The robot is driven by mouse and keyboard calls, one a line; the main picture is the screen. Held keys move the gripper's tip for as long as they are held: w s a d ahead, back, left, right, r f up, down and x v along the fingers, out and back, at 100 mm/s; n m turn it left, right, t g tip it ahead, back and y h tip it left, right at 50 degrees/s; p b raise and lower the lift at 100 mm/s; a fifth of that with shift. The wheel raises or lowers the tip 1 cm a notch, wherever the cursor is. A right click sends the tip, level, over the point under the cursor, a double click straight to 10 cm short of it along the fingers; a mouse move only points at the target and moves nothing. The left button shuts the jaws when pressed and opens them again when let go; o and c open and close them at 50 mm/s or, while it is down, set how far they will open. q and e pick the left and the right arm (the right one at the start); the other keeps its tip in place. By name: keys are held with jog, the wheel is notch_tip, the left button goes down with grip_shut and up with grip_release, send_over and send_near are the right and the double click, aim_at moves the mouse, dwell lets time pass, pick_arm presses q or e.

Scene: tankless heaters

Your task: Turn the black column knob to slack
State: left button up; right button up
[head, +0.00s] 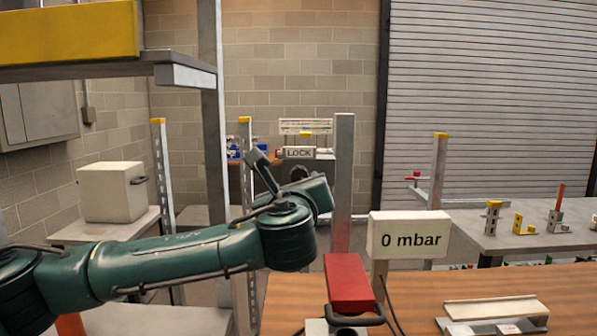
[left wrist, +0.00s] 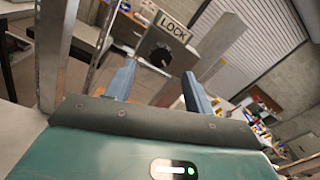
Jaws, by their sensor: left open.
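The black column knob (left wrist: 157,52) shows in the left wrist view as a dark round shape with a small pale mark on a grey plate. A white LOCK sign (left wrist: 173,26) sits just above it; the sign also shows in the head view (head: 299,153). My left gripper (left wrist: 159,68) is open and empty. Its two fingers stand on either side of the knob in the picture, with the knob beyond the fingertips and apparently not touched. In the head view my left gripper (head: 270,172) is beside the sign and mostly hides the knob area. My right gripper is not in view.
A grey upright post (head: 343,185) stands right of the gripper. A "0 mbar" display (head: 408,235) and a red block (head: 348,282) stand at the wooden bench (head: 450,283). Shelf uprights (head: 213,130) stand close on the left. A pale box (head: 111,192) sits at left.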

aim_at(299, 177)
pick_arm(q)
jog(key=w+p, duration=0.1)
jog(key=w, duration=0.5)
jog(key=shift+w+d, duration=0.15)
jog(key=shift+w, duration=0.2)
jog(key=shift+c, duration=0.2)
jog(key=c, duration=0.9)
